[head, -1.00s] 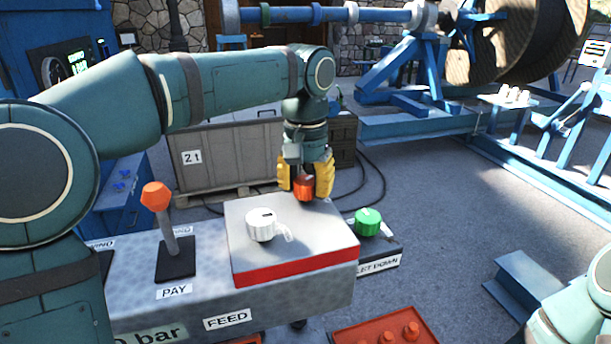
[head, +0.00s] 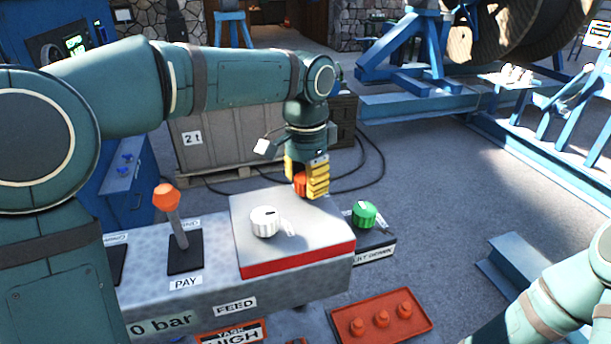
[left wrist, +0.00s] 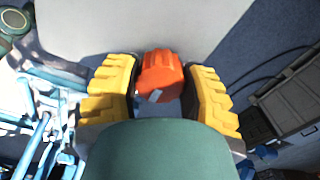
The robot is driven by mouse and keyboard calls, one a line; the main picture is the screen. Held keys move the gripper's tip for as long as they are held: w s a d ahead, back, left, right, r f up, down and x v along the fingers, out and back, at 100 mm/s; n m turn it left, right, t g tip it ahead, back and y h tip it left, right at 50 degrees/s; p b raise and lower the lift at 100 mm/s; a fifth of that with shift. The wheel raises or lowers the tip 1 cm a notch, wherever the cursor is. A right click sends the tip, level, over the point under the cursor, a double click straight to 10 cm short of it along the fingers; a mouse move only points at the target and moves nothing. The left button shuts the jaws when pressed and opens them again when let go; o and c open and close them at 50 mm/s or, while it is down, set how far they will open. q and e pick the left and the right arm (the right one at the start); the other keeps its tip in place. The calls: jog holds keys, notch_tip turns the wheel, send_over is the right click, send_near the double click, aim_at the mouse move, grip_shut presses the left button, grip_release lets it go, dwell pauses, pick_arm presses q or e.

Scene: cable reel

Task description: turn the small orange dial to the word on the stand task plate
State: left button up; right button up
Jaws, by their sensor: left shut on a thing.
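The small orange dial (head: 300,184) sits at the back right of the grey-topped, red-edged panel box (head: 300,262). My left gripper (head: 306,188) points down over it, with yellow fingers shut on the dial's sides. The left wrist view shows the orange dial (left wrist: 160,78) between the two fingers, with a pale mark on its near side. The words around the dial are hidden in the head view. The task plate (head: 232,335) at the bottom edge reads "TASK" and "HIGH", its lower part cut off. My right gripper is outside the views.
A white dial (head: 265,221) stands on the same box, near the held dial. A green dial (head: 364,214) is to the right, and an orange-topped lever (head: 168,198) marked PAY to the left. A red tray (head: 420,322) with several knobs lies in front.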

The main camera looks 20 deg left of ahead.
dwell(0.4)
pick_arm(q)
jog(key=o, duration=1.2)
jog(key=shift+w+d, duration=0.1)
notch_tip(320, 180, up, 12)
